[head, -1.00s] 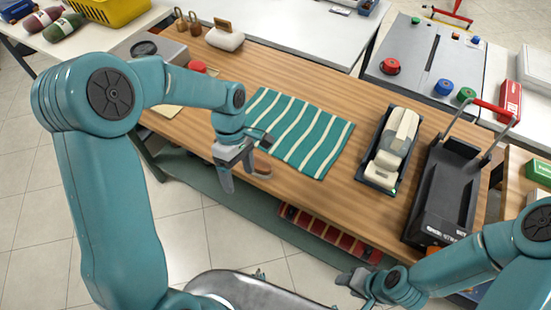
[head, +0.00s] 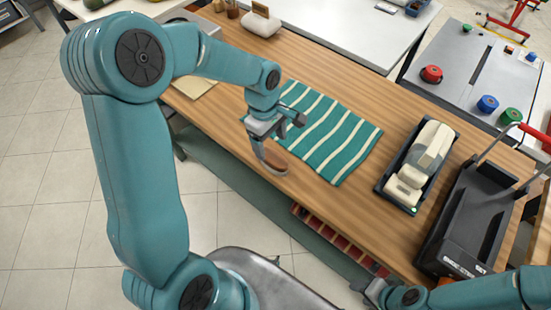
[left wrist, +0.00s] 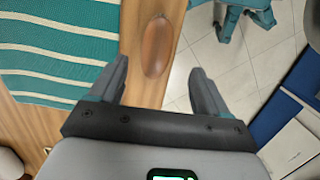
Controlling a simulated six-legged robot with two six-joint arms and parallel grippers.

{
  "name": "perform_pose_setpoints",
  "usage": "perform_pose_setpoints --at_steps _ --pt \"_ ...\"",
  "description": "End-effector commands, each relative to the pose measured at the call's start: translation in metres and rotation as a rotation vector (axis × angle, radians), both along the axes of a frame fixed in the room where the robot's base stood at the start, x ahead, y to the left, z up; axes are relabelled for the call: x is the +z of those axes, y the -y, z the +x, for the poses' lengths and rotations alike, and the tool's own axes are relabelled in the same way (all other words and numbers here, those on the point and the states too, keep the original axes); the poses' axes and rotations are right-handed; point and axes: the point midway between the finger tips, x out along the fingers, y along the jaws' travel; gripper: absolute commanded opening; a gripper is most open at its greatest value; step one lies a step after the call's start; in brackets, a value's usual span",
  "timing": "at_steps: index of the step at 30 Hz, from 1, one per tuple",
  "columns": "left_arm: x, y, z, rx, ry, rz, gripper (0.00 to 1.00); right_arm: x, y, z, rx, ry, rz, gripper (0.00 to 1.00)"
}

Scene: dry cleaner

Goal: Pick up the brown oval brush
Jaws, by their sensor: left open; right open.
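The brown oval brush (head: 273,163) lies on the wooden table close to its front edge. It also shows in the left wrist view (left wrist: 157,46), just beyond the fingertips and between their lines. My left gripper (head: 277,137) is open and empty, near the brush; in the left wrist view its two fingers (left wrist: 158,75) stand apart with the brush ahead of the gap. In the head view the gripper partly covers the brush. My right gripper (head: 370,288) is low at the bottom, away from the brush, open.
A teal striped towel (head: 330,130) lies right of the brush. A cream device in a dark tray (head: 420,165) and a black stand (head: 465,215) are farther right. The table's front edge (head: 300,202) is near the brush, with tiled floor beyond.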

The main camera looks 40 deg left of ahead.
Motion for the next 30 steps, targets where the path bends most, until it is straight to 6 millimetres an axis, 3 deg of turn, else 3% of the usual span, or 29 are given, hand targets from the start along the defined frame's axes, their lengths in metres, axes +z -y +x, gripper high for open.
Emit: perform_pose_setpoints --at_steps 18,30 --pt "-0.073 0.010 0.007 -0.003 -0.001 0.000 0.77 0.013 0.000 0.000 0.000 0.000 0.000 0.47" --pt "-0.075 0.010 0.007 -0.003 0.001 0.000 0.77 0.012 0.000 0.000 0.000 0.000 0.000 0.47"
